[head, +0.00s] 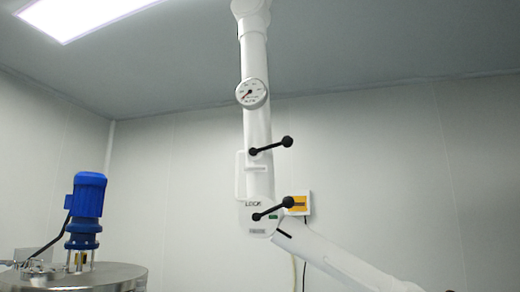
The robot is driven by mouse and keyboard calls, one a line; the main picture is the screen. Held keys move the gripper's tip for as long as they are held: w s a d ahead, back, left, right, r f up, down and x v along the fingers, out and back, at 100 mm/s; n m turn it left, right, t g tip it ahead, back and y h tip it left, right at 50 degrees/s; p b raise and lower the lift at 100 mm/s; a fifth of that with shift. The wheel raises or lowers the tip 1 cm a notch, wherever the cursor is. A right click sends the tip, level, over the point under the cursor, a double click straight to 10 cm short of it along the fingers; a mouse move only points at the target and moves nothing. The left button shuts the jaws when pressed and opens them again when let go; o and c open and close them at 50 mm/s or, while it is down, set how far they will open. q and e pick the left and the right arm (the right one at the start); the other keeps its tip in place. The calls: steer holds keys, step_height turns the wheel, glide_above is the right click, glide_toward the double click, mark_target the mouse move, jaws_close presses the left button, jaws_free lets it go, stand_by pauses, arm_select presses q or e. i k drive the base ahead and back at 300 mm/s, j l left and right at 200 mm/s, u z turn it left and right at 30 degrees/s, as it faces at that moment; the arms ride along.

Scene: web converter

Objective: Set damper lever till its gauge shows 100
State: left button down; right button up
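A round white gauge (251,93) sits on the upright white duct. Its dark needle seems to point to the lower left; the scale numbers are too small to read. Below it, a black lever with a ball knob (272,147) points right and slightly up from its pivot on the duct. A second black lever (274,209) sits lower, on the joint beside the word LOCK, and points right and up. No label shows which one is the damper lever. Neither of my grippers is in view.
A white loop handle (238,176) stands out left of the duct. A white duct section (335,258) slopes down right from the joint. A yellow-and-white box (299,203) is on the wall behind. A blue motor (85,208) stands on a metal vessel (85,278) at lower left.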

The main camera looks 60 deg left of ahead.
mark_target(287, 141)
steer(key=u, duration=1.75)
